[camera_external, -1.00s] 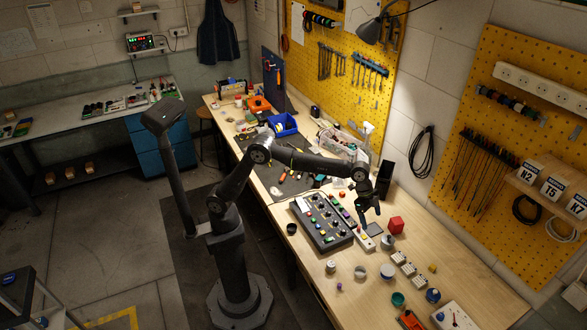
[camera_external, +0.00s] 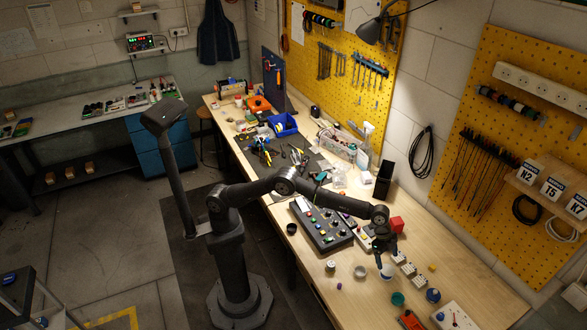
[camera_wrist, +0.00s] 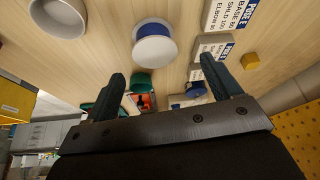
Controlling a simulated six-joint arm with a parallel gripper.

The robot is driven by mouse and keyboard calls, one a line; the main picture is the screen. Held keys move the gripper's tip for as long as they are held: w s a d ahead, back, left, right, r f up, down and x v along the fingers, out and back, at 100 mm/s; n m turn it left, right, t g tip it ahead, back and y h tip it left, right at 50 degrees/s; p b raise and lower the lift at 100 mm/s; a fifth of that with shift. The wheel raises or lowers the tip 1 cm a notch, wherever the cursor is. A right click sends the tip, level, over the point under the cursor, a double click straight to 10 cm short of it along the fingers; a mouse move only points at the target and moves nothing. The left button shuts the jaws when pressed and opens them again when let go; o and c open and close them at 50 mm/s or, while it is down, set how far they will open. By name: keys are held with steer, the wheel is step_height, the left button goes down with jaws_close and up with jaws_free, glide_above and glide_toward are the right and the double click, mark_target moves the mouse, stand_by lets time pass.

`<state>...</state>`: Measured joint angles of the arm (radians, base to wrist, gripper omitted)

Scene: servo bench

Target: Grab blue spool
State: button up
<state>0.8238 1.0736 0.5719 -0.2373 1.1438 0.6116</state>
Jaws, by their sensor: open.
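A spool with white flanges and blue winding (camera_wrist: 154,45) stands on the wooden bench. In the wrist view it lies just beyond and between my fingertips, apart from both. In the external view the spool (camera_external: 387,274) is right below my gripper (camera_external: 381,256) and partly hidden by it. My gripper also shows in the wrist view (camera_wrist: 163,68), its two dark fingers spread with nothing between them.
A light grey round cup (camera_wrist: 60,14) is at the wrist view's upper left.

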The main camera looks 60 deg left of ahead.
mark_target(388, 270)
steer(key=shift+s+x, duration=0.2)
steer(key=shift+x, duration=1.55)
steer(key=shift+s+x, duration=0.2)
steer(key=shift+x, duration=1.55)
steer(key=shift+c, duration=0.4)
steer(key=c, duration=1)
